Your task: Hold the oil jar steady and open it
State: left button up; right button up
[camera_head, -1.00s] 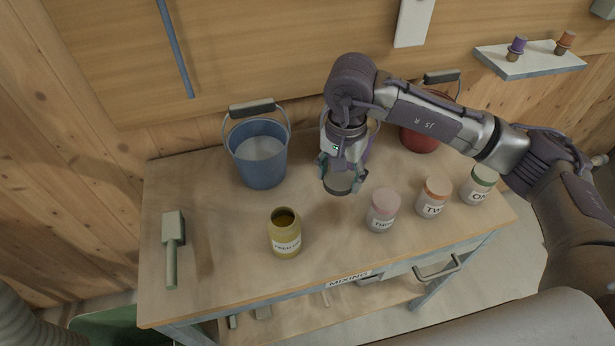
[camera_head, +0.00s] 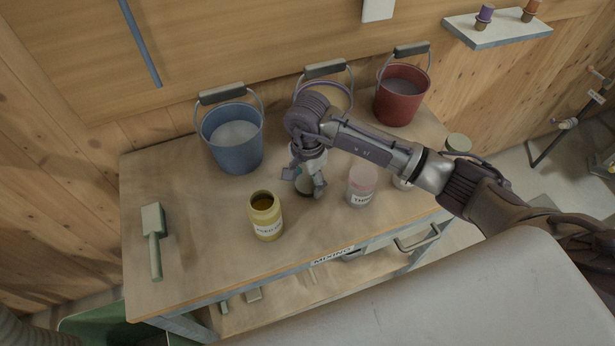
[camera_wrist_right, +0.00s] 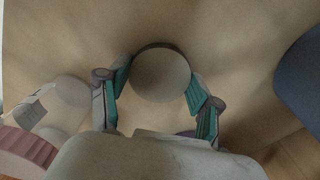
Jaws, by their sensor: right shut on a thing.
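The oil jar (camera_head: 266,218) is yellow with a white label. It stands upright on the bench, its mouth open and dark inside. My right gripper (camera_head: 305,188) is just right of the jar, low over the bench and apart from the jar. It is shut on a round, lid-like piece, whose plain grey-beige disc face (camera_wrist_right: 161,74) sits between the two fingers in the right wrist view. I cannot tell whether this piece touches the bench. No gripper holds the jar. My left gripper is not in view.
Blue (camera_head: 232,140) and red (camera_head: 400,95) buckets stand at the back, with another partly hidden behind my right arm. A pink-lidded jar (camera_head: 361,186) is close right of my gripper. The bench (camera_head: 195,215) between scoop and jar is clear.

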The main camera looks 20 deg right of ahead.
aim_at(308, 183)
jog(key=shift+f, duration=0.3)
jog(key=o, duration=1.3)
jog(key=shift+r, duration=0.35)
notch_tip(308, 183, up, 12)
jog(key=b, duration=0.3)
jog(key=shift+f, duration=0.2)
jog(key=shift+s+f, duration=0.1)
